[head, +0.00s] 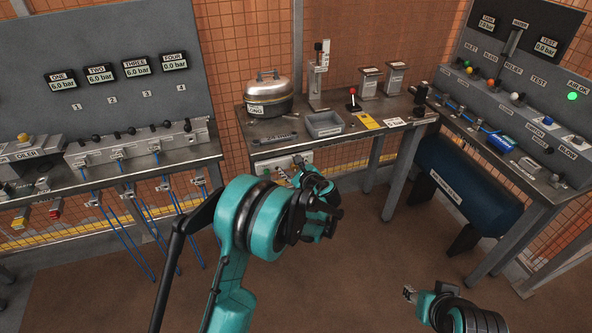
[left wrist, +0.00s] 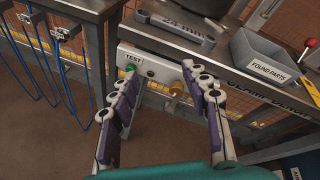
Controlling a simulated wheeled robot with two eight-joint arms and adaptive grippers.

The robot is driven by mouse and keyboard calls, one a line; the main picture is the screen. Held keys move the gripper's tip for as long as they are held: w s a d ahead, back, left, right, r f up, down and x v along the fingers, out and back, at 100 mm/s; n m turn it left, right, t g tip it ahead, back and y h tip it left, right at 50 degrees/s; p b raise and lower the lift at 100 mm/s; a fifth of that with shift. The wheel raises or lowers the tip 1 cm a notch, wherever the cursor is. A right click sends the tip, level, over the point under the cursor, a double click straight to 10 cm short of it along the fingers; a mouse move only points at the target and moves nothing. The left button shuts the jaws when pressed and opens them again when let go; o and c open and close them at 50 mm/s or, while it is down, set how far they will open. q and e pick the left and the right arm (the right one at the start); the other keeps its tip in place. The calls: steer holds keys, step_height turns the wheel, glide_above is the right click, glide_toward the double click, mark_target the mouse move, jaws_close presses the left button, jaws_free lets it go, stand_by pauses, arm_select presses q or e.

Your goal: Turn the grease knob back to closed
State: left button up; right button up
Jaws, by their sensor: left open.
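No label reading "grease" is legible, so I cannot tell for sure which knob is the grease knob. A brass-yellow knob (left wrist: 177,89) sits on a pale panel (left wrist: 150,68) under the bench's front edge in the left wrist view. The panel also shows in the head view (head: 271,170), partly behind my left gripper (head: 314,180). My left gripper is open and empty, its fingers (left wrist: 160,82) spread before the panel. The right fingertip appears close to the brass knob; contact cannot be told. My right gripper (head: 411,293) is barely visible at the lower right.
A green button (left wrist: 130,68) labelled TEST is on the same panel. Above are a grey FOUND PARTS tray (left wrist: 262,58), a wrench (left wrist: 175,25) and a lidded pot (head: 269,95). Hoses hang at the left bench (head: 140,158). A blue tank (head: 465,185) is at right.

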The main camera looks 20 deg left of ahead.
arm_select(q)
steer(key=w+d+f+m+t+y, duration=0.1)
steer(key=w+d+f+m, duration=0.15)
steer(key=f+m, duration=0.2)
steer(key=m+t+y, duration=0.1)
steer(key=m+t, duration=0.1)
steer(key=m, duration=0.2)
glide_toward(295, 169)
steer(key=x, duration=0.2)
steer(key=b+x, duration=0.1)
steer(key=x, duration=0.5)
steer(key=shift+f+b, duration=0.15)
steer(key=shift+b, duration=0.2)
steer(key=shift+w+a, duration=0.4)
steer(key=shift+w, duration=0.15)
jaws_close()
